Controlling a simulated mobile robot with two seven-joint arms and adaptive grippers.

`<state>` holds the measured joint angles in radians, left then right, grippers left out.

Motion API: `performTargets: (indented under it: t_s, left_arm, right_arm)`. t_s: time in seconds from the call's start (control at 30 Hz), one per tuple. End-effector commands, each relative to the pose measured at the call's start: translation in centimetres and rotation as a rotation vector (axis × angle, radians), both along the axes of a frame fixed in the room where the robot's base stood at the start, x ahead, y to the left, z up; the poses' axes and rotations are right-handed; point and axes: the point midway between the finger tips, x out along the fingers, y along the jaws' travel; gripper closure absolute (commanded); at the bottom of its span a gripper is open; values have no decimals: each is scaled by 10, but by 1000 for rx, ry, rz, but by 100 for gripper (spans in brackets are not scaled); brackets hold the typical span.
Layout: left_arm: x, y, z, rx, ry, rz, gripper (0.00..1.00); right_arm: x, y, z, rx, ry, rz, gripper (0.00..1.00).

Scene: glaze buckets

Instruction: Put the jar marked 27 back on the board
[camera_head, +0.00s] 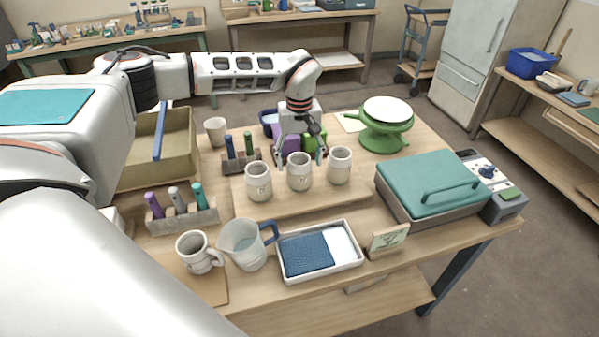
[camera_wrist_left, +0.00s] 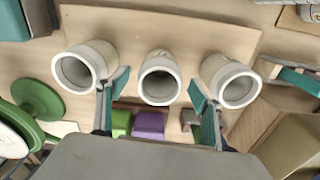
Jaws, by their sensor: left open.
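Three pale grey jars stand upright in a row on the light wooden board (camera_head: 320,199): a left jar (camera_head: 258,183), a middle jar (camera_head: 299,174) and a right jar (camera_head: 339,166). Small dark marks show on their fronts, too small to read, so I cannot tell which is 27. My left gripper (camera_head: 300,156) is open, pointing down, with its fingers on either side of the middle jar. In the left wrist view the middle jar (camera_wrist_left: 160,80) shows its open mouth between the teal-padded fingertips (camera_wrist_left: 155,90). My right gripper is out of view.
Behind the board stand a plain cup (camera_head: 214,132), a tool block (camera_head: 240,162) and a green turntable (camera_head: 385,135). A teal-lidded box (camera_head: 430,185) is at right. In front are a mug (camera_head: 196,252), a pitcher (camera_head: 245,245) and a white tray (camera_head: 345,262).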

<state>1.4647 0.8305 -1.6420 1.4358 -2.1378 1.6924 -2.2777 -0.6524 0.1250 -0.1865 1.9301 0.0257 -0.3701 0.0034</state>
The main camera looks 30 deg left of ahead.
Motion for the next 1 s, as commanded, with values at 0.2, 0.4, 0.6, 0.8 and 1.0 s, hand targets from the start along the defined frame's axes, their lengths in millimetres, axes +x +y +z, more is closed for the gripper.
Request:
performTargets:
  t_s: [0.2, 0.4, 0.6, 0.8, 1.0]
  left_arm:
    - [0, 0, 42, 0, -3, 0, 34]
    - [0, 0, 61, 1, 1, 0, 34]
    - [-1, 0, 64, 1, 2, 0, 34]
    - [0, 0, 64, 0, 1, 0, 34]
    - [0, 0, 64, 0, 1, 0, 34]
  right_arm:
    - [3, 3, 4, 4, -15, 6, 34]
    - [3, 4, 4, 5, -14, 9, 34]
    - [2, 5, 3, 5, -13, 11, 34]
    - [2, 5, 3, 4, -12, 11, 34]
    - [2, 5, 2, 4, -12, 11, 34]
